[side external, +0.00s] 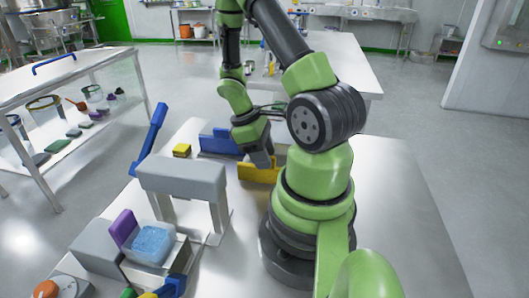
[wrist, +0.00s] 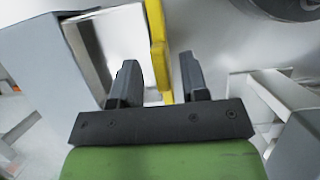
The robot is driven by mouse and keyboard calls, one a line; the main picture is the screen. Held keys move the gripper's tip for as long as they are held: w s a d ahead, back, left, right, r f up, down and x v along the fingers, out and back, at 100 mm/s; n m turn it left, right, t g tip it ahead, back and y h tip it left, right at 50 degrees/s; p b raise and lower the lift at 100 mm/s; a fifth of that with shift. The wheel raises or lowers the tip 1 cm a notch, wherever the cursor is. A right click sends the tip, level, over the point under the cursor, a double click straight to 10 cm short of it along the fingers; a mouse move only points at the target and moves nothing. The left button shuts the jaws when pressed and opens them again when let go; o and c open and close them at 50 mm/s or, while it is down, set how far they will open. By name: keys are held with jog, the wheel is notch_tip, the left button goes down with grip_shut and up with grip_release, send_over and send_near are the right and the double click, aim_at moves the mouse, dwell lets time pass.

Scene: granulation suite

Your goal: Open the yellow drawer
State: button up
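The yellow drawer shows its upright yellow front (side external: 258,172) on the metal table, below and beside my gripper (side external: 262,156) in the side view. In the wrist view the thin top edge of the yellow front (wrist: 157,45) runs between the two dark fingers of my gripper (wrist: 159,62). The fingers stand apart, with a gap visible on each side of the yellow edge. A shiny metal surface (wrist: 108,38) lies left of the yellow front, beside a grey body (wrist: 40,95). I cannot tell for certain how far the drawer is out.
A blue panel (side external: 220,143) stands just behind the yellow front. A grey bridge-like block (side external: 183,178), a small yellow block (side external: 182,150) and a blue bar (side external: 150,138) are to the left. A blue sponge-like block (side external: 152,243) sits at the front left. The table's right side is clear.

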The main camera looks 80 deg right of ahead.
jog(key=v, duration=1)
dwell(0.5)
jog(key=a+r+m+t+y, duration=0.2)
jog(key=a+r+m+t, duration=0.2)
jog(key=a+r+t, duration=0.7)
jog(key=a+r, duration=0.4)
jog(key=a, duration=0.3)
jog(key=shift+s+a+t, duration=0.25)
jog(key=shift+s+t, duration=0.05)
jog(key=shift+s, duration=0.05)
